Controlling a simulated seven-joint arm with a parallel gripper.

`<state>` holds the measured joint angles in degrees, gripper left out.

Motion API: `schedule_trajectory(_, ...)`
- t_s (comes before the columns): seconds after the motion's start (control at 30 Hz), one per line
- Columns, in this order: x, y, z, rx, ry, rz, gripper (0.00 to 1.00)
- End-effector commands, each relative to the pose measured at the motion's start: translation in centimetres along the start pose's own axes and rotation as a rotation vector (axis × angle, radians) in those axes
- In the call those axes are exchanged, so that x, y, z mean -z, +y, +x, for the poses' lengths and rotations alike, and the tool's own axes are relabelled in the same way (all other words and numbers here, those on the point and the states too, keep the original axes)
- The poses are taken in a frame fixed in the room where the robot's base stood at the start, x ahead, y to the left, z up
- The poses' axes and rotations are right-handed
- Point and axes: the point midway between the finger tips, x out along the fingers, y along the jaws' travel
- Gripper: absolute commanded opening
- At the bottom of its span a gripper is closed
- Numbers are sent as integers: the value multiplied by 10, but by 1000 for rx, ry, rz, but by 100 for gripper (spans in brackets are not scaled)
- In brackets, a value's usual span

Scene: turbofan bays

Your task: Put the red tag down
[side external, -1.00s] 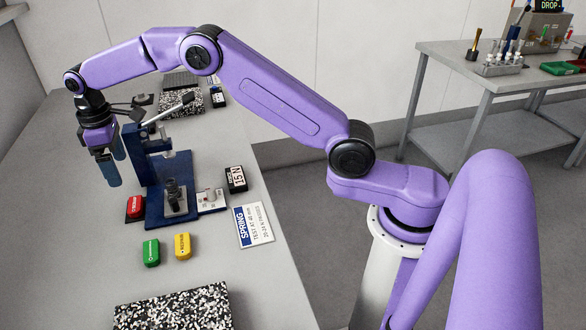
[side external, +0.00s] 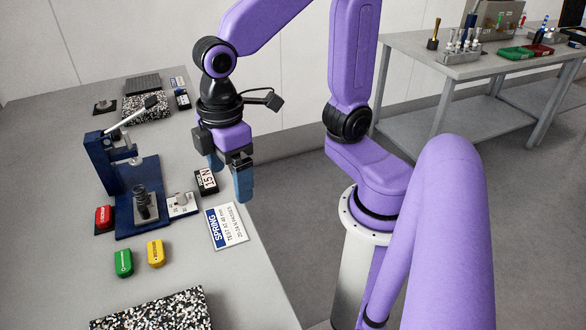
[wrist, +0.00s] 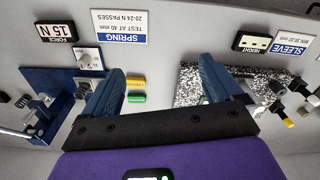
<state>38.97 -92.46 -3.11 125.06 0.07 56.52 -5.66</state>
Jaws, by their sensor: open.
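The red tag (side external: 104,217) lies on a small dark pad at the left of the blue press base (side external: 128,232). It does not show clearly in the wrist view. My gripper (side external: 230,178) is open and empty, raised to the right of the press, near the 15 N force display (side external: 205,181) and well apart from the red tag. In the wrist view its two blue fingers (wrist: 161,72) are spread wide with nothing between them. A green tag (side external: 123,263) and a yellow tag (side external: 156,253) lie in front of the press.
The blue press (side external: 105,165) with its raised lever stands upright on the bench. A spring sign (side external: 227,226) lies at the bench's right edge. Speckled slabs lie at the front (side external: 152,312) and back (side external: 146,108). The bench is clear left of the tags.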

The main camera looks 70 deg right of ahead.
Motion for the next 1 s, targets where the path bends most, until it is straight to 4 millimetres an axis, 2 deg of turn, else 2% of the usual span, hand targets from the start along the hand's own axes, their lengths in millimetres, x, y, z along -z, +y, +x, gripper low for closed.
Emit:
schedule_trajectory(0.03, -22, -10, 2, 1, 3, -13, 92)
schedule_trajectory(0.1, -47, -22, 6, 2, 5, -28, 92)
schedule_trajectory(0.2, -77, -33, 12, 3, 6, -46, 92)
schedule_trajectory(0.33, -101, -42, 18, 4, 5, -61, 92)
schedule_trajectory(0.5, -110, -45, 20, 5, 5, -66, 92)
schedule_trajectory(1.0, -109, -45, 20, 5, 4, -66, 92)
